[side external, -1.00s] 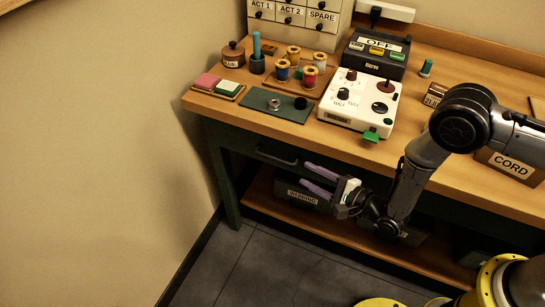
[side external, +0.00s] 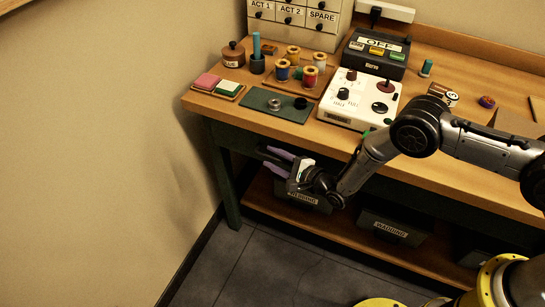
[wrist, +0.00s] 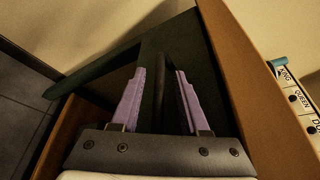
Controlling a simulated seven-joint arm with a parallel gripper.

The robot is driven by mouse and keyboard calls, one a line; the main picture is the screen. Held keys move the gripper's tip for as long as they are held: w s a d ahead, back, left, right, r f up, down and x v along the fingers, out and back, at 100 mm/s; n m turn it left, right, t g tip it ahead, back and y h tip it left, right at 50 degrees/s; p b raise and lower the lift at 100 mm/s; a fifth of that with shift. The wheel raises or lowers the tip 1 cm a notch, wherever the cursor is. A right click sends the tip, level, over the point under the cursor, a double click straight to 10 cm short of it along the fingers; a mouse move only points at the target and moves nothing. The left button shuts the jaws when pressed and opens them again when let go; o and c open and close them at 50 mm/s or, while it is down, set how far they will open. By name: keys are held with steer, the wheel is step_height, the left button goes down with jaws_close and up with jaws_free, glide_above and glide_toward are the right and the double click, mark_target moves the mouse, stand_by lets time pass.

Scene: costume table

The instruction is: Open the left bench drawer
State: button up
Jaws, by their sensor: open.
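The left bench drawer has a dark green front (wrist: 188,42) under the wooden bench top, and appears closed. Its dark bar handle (wrist: 160,88) shows in the wrist view between the two purple fingers of my gripper (wrist: 160,73). The fingers are open, one on each side of the bar, with a visible gap to each. In the side external view my gripper (side external: 267,156) is at the drawer front, and the handle is mostly hidden behind the fingers. Whether the fingertips touch the drawer front cannot be told.
The bench top (side external: 230,104) carries a green mat (side external: 262,107), a white control box (side external: 350,112) and spools above the drawer. A lower shelf (side external: 265,206) holds labelled bins, including one (side external: 392,230) to the right. The floor (side external: 240,265) in front is clear.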

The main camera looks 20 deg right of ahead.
steer(key=shift+w+a+f, duration=0.1)
steer(key=shift+w+a, duration=0.05)
steer(key=shift+w, duration=0.1)
jaws_close()
stand_by(1.4)
